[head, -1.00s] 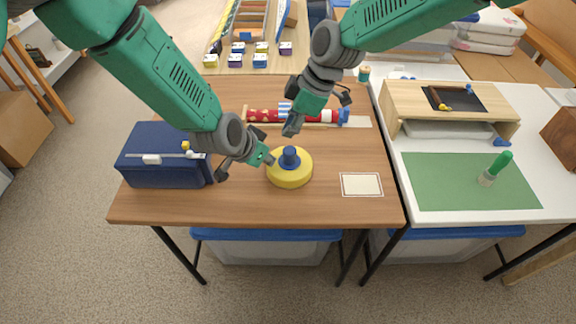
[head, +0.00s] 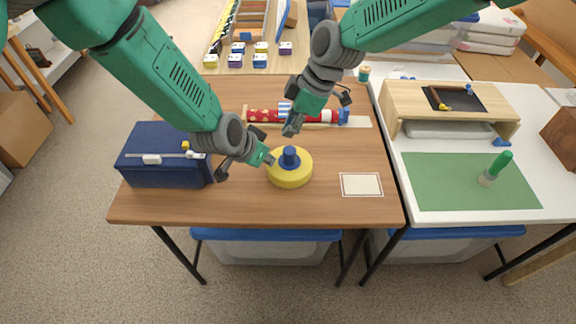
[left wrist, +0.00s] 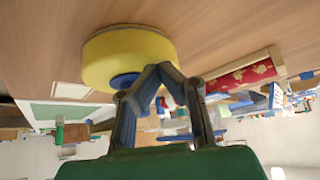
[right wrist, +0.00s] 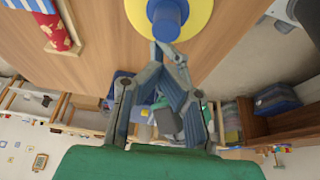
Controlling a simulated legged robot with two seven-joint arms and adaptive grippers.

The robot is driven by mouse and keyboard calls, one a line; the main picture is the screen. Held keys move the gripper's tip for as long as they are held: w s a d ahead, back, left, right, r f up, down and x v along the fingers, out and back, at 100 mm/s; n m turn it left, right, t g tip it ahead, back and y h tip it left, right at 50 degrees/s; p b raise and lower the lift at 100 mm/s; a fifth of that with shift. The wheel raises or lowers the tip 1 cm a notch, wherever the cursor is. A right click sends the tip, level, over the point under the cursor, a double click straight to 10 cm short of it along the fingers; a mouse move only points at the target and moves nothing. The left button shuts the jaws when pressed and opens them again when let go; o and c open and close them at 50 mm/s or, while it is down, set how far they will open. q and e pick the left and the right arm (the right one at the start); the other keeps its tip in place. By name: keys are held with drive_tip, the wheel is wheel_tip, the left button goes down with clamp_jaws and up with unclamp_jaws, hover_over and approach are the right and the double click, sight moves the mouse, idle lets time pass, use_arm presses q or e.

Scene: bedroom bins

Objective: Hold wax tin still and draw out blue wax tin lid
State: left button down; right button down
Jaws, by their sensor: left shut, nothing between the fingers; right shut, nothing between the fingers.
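The wax tin (head: 291,177) is a round yellow tin on the wooden table, with a blue lid (head: 289,157) whose knob stands up in its middle. The tin also shows in the left wrist view (left wrist: 110,60) and, partly cut off, in the right wrist view (right wrist: 199,20). My left gripper (head: 268,161) is shut and empty close beside the tin's left side; I cannot tell whether it touches. My right gripper (head: 289,131) is shut and empty, just behind and above the lid's knob (right wrist: 167,18), apart from it.
A navy box (head: 165,160) stands at the table's left. A red patterned roll (head: 270,116) lies behind the tin, and a cream card (head: 361,185) lies to its right. A white table with a green mat (head: 460,185) adjoins on the right. The table's front strip is clear.

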sight(291, 149)
idle(0.5)
drive_tip(key=c, duration=1)
unclamp_jaws()
drive_tip(key=shift+c, duration=0.2)
drive_tip(key=shift+f, duration=0.3)
drive_tip(key=shift+f, duration=0.75)
drive_tip(key=shift+f, duration=0.4)
drive_tip(key=shift+a+f, duration=0.1)
drive_tip(key=shift+f, duration=1)
drive_tip(key=shift+f, duration=0.25)
drive_tip(key=shift+f, duration=1.25)
